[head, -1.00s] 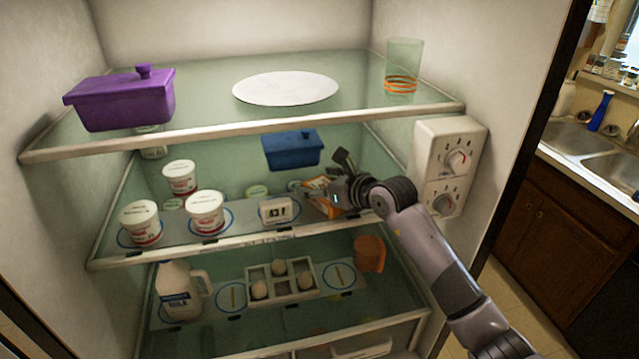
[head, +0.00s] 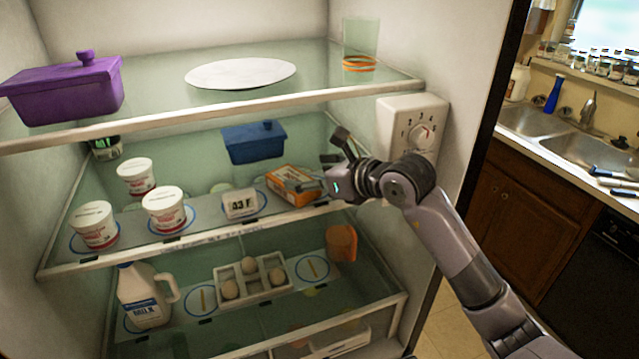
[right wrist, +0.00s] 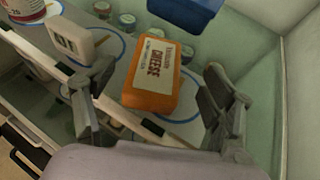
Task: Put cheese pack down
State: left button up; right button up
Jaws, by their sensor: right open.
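The cheese pack (head: 290,184) is an orange box with a white label. It rests on the middle fridge shelf (head: 205,245), at the right end of a row of items. The right wrist view shows the pack (right wrist: 151,75) lying label up, partly over a blue ring marking, with its lettering readable. My right gripper (head: 320,165) is open at the pack's right side. In the right wrist view its two fingers (right wrist: 160,105) stand wide apart on either side of the pack's near end, with gaps between. My left gripper is not in view.
A digital display (head: 240,204) stands just left of the pack, and a blue lidded box (head: 253,143) is behind. White tubs (head: 165,210) stand further left. The upper shelf edge (head: 215,109) runs above, and a dial panel (head: 413,125) is on the right wall.

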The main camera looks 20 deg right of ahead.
jog(key=shift+v, duration=1.25)
